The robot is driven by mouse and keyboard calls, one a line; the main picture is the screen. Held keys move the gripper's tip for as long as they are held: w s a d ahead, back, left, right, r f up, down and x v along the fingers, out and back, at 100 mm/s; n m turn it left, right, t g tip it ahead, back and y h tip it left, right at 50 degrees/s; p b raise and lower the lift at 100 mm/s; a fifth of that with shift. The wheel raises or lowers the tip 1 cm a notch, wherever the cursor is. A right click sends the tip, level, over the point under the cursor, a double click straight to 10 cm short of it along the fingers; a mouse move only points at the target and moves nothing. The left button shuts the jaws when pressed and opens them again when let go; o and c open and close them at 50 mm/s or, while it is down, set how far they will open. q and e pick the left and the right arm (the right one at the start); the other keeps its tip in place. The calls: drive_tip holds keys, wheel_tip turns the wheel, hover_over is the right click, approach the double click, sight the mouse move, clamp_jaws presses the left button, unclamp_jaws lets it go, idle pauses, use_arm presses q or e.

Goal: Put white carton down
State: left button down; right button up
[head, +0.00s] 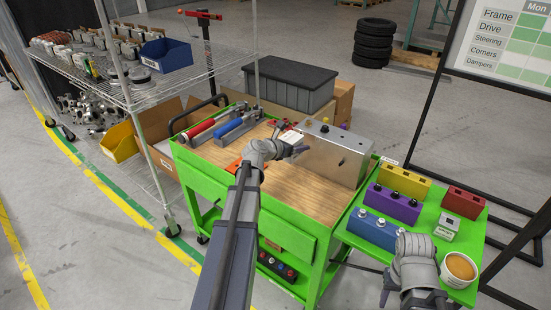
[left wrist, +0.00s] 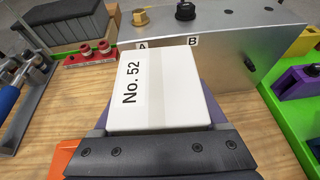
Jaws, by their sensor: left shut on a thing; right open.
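The white carton (head: 291,138), a small box marked "No. 52", is at my left gripper (head: 288,150) over the wooden top of the green cart. In the left wrist view the carton (left wrist: 158,88) fills the middle, in front of the metal box with labels A and B. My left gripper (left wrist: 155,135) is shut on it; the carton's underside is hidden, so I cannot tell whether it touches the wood. My right gripper (head: 412,297) is low at the right, by the green side shelf, open with nothing seen in it.
The metal box (head: 334,153) stands on the cart (head: 305,200) right of the carton. Red and blue tools (head: 236,122) lie at the left; an orange piece (left wrist: 62,158) is close to my left gripper. The side shelf (head: 447,262) holds coloured blocks and a cup (head: 459,268). Bare wood lies in front.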

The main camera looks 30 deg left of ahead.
sight(288, 174)
use_arm(q)
drive_tip(key=shift+a+f+n+y+b, duration=0.2)
drive_tip(key=shift+a+f, duration=0.1)
drive_tip(key=shift+a, duration=0.45)
drive_tip(key=shift+a+f+n+y+b, duration=0.1)
drive_tip(key=shift+a+f+n+y, duration=0.15)
drive_tip(key=shift+a, duration=0.45)
wheel_tip(288, 174, down, 10)
drive_tip(key=b, duration=1)
use_arm(e)
wheel_tip(288, 174, down, 11)
drive_tip(key=shift+w+f, duration=0.15)
drive_tip(key=shift+w, duration=0.3)
use_arm(q)
drive_tip(key=shift+f, duration=0.1)
drive_tip(key=shift+f, duration=0.15)
unclamp_jaws()
use_arm(e)
drive_tip(key=shift+f, duration=0.1)
use_arm(q)
drive_tip(key=shift+r, duration=0.2)
